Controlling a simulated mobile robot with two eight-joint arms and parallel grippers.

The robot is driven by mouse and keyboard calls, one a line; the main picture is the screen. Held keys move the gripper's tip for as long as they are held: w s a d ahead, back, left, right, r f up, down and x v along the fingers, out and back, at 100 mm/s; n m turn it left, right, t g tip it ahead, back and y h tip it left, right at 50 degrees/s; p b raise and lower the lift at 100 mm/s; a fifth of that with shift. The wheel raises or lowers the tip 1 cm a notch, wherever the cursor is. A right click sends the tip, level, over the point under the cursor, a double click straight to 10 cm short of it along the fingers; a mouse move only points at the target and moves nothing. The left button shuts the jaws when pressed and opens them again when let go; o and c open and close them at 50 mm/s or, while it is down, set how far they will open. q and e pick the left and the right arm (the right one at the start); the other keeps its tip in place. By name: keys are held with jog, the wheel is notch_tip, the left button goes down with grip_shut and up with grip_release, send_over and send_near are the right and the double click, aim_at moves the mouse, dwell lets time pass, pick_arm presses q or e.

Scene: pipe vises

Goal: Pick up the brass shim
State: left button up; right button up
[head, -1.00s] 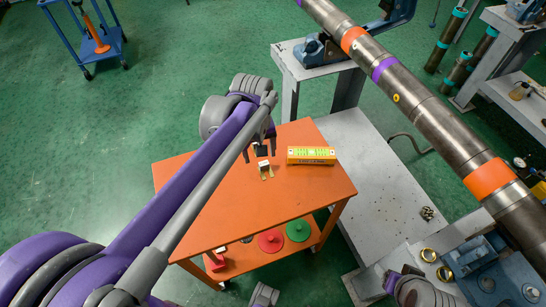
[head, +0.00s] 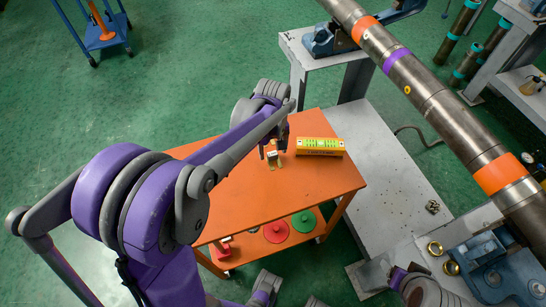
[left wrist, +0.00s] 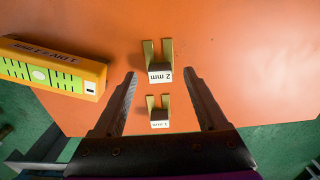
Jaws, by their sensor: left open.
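Two forked brass shims lie on the orange cart top. The one with the "2 mm" label (left wrist: 159,64) lies about level with my fingertips in the left wrist view. The other shim (left wrist: 158,112), with a smaller white label, lies between the fingers, nearer the palm in that picture. In the head view one shim (head: 275,163) shows just in front of my left gripper (head: 274,149); the other is hidden by the gripper. My left gripper also shows in the left wrist view (left wrist: 160,74), open and empty above the shims. My right gripper's fingers do not show.
A yellow-orange level (head: 320,146) lies beside the shims on the orange cart (head: 305,190). A red disc (head: 276,231) and a green disc (head: 303,221) sit on its lower shelf. A long pipe (head: 440,105) and blue vise (head: 495,270) stand at right.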

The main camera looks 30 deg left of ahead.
pick_arm(q)
jog(key=shift+f, duration=0.8)
grip_shut()
